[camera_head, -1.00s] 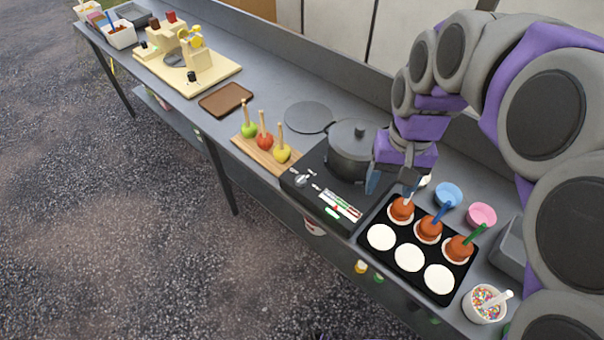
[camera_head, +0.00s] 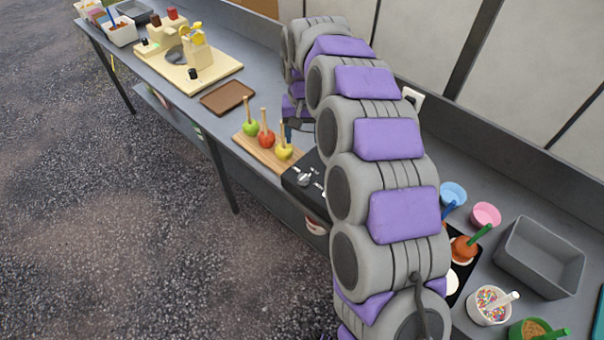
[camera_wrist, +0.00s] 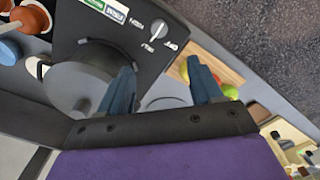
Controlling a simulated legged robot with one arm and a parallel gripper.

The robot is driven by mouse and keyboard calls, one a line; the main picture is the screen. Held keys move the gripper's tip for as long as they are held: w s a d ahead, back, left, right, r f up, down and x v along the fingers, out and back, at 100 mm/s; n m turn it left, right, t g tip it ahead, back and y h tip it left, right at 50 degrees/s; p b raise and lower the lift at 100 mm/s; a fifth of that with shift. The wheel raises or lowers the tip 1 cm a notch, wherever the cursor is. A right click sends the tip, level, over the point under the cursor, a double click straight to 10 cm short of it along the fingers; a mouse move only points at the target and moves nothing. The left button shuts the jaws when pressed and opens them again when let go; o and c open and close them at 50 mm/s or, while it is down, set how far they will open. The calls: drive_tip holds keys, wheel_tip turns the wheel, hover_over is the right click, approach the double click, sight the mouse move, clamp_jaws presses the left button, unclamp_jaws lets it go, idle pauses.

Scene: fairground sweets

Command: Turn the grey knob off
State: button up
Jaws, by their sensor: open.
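The grey knob (camera_head: 304,179) sits on the top of the black cooker (camera_head: 296,188), at its left end in the head view. In the wrist view the knob (camera_wrist: 157,31) shows clear of the fingers, with printed labels around it, one reading OFF. I cannot tell which label it points to. My gripper (camera_wrist: 162,82) is open and empty, with the knob apart from and beyond its two blue fingertips. In the head view my arm covers most of the cooker and the gripper is mostly hidden behind it.
A grey pot (camera_wrist: 75,85) stands on the cooker close to the left finger. A wooden board (camera_head: 249,149) with three candy-apple sticks lies left of the cooker. A brown tray (camera_head: 228,98) and a cream machine (camera_head: 190,65) stand farther along. A grey bin (camera_head: 540,256) stands at right.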

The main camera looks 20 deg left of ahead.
sight(303, 177)
wheel_tip(303, 177, down, 17)
drive_tip(key=b, duration=0.3)
drive_tip(key=shift+d, duration=0.1)
drive_tip(key=shift+c, duration=0.3)
drive_tip(key=c, duration=1)
drive_tip(key=shift+n+p, duration=0.35)
drive_tip(key=shift+n, duration=0.05)
drive_tip(key=n+p, duration=0.2)
drive_tip(key=shift+d+r+n, duration=0.1)
drive_tip(key=shift+n, duration=0.3)
drive_tip(key=n+p, duration=0.2)
drive_tip(key=n, duration=0.1)
drive_tip(key=shift+n, duration=0.4)
drive_tip(key=n+p, duration=0.2)
drive_tip(key=n, duration=0.4)
drive_tip(key=shift+n, duration=0.4)
